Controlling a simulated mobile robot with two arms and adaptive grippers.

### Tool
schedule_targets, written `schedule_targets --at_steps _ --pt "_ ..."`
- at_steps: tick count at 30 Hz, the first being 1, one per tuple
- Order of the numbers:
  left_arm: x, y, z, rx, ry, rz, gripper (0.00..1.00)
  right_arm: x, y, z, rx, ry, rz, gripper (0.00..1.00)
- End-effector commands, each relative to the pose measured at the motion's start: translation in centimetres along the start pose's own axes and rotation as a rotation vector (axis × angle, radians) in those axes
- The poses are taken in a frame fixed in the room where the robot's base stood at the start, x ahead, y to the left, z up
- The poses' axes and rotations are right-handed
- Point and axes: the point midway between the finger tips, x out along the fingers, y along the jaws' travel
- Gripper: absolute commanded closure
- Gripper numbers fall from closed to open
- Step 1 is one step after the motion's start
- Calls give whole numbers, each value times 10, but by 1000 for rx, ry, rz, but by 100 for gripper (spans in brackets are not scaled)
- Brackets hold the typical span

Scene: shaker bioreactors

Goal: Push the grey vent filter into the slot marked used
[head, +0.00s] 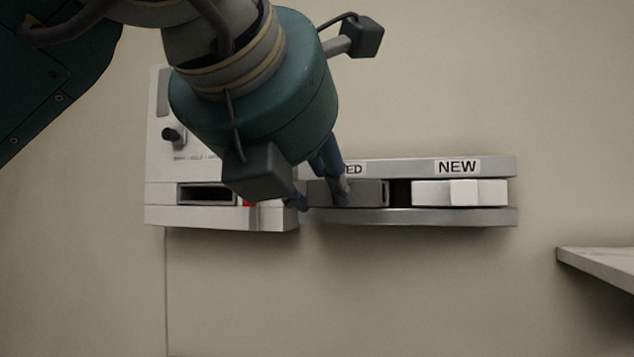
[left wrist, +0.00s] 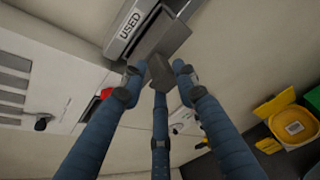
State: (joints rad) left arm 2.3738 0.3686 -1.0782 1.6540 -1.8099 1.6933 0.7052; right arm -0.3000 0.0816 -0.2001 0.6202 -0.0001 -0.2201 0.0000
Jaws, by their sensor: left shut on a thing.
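The grey vent filter (head: 368,191) is between the two rails of the wall rack, at the slot marked used; I cannot tell how deep it sits. My right gripper is not in view.
A white filter (head: 460,193) sits in the slot marked new, right of a dark gap (head: 400,193). A white wall unit (head: 165,205) with a dark opening and a red part adjoins the rack's left. A pale shelf edge (head: 600,265) stands at right. Yellow bins (left wrist: 290,125) show in the wrist view.

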Motion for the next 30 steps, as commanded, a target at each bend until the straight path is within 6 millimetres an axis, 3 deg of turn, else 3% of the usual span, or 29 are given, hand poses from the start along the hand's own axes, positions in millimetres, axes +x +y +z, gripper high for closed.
schedule_targets --at_steps 30 --pt "8 1 4 0 0 0 98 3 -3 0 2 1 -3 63"
